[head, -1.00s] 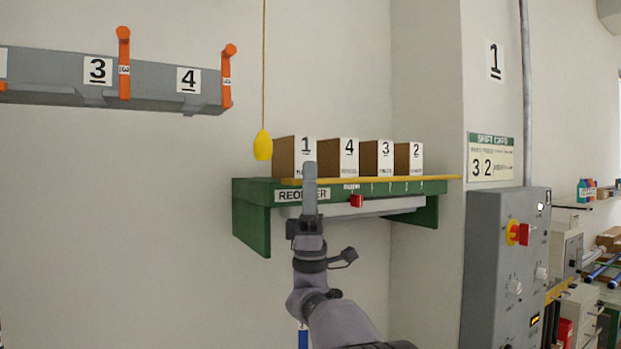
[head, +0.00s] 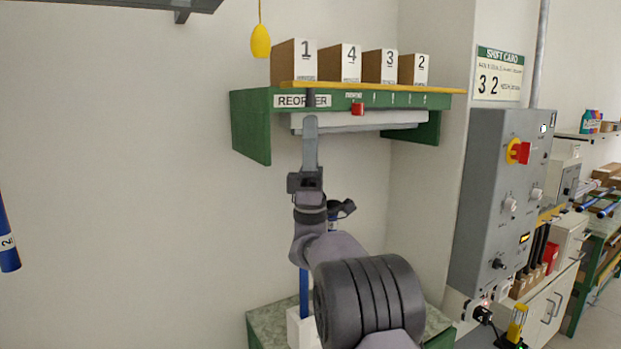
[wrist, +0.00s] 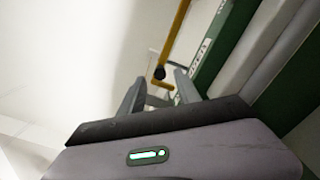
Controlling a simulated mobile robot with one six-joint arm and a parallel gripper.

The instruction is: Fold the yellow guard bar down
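The yellow guard bar (head: 375,88) runs along the top front edge of the green shelf marked REORDER (head: 260,125), in front of the boxes' bases. In the wrist view the yellow bar (wrist: 177,38) slants down from the top to a black knob (wrist: 160,73), with a short yellow piece below it. My gripper (head: 310,118) points up in front of the left part of the shelf, below the bar. In the wrist view my gripper (wrist: 160,78) has its two fingers apart, with the knob end showing between the tips. I cannot tell whether they touch it.
Numbered boxes (head: 342,65) stand on the shelf. A red piece (head: 357,109) is on its front. A yellow pull (head: 261,41) hangs on a cord at the left. A grey control cabinet (head: 490,200) stands at the right.

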